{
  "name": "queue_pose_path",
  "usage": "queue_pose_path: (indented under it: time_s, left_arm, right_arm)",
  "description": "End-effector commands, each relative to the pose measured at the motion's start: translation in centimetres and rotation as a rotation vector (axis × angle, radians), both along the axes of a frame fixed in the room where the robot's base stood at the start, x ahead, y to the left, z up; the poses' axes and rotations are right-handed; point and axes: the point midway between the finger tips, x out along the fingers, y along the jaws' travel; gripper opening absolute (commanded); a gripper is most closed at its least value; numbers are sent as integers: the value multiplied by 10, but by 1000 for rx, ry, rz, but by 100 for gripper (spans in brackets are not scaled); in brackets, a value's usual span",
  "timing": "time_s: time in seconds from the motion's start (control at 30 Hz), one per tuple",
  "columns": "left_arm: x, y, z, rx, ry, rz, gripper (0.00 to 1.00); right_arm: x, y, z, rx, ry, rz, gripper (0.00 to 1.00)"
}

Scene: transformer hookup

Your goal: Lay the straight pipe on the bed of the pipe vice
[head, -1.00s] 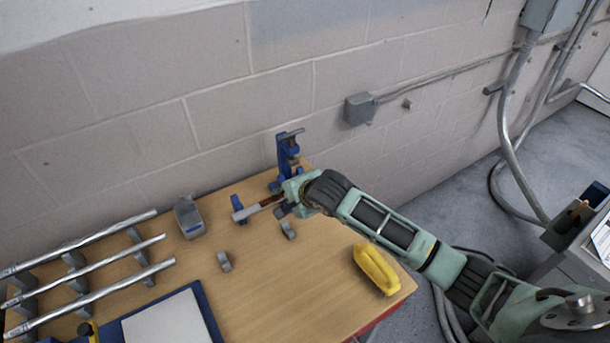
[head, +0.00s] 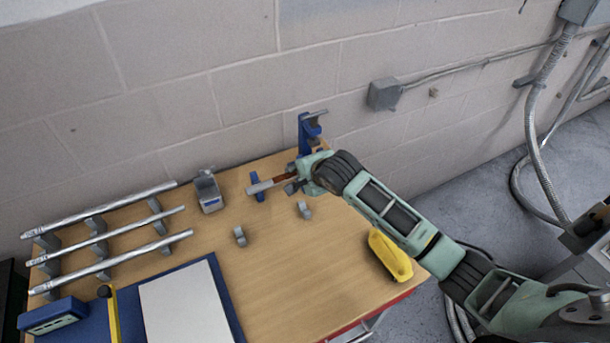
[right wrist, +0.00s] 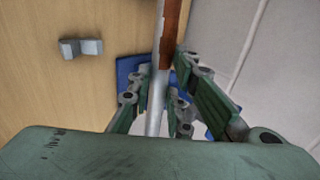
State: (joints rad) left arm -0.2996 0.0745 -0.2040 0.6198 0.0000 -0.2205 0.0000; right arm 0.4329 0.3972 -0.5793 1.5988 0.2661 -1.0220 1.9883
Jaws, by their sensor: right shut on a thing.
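The straight pipe (head: 264,186) is a short grey rod with a brown-red section. My right gripper (head: 294,180) is shut on it near the far right table corner. In the right wrist view, the grey rod (right wrist: 154,115) passes between the fingers (right wrist: 156,104), with the brown-red section above them. The blue pipe vice (head: 305,136) stands upright at the corner, just behind the gripper. A smaller blue piece (head: 257,190) is under or beside the pipe's left part. Whether the pipe touches either blue part cannot be told. My left gripper is not in view.
A rack with long silver tubes (head: 115,241) and a grey box (head: 208,191) are at the left. Two small grey blocks (head: 240,237) (head: 304,210) and a yellow object (head: 389,256) lie on the table. A white sheet (head: 188,308) is in front. The wall stands behind.

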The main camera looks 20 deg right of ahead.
Motion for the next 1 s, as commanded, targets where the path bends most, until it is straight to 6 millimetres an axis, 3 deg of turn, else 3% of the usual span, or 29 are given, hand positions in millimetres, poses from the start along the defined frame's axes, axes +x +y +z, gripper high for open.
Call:
queue_pose_path:
  time_s: [0.27,0.8,1.0]
  left_arm:
    - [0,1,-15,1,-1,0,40]
    - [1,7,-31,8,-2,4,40]
    - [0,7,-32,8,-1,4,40]
  right_arm:
    - [20,5,-12,2,-3,0,0]
    - [62,12,-10,1,-4,-1,0]
    - [68,14,-13,2,-2,1,0]
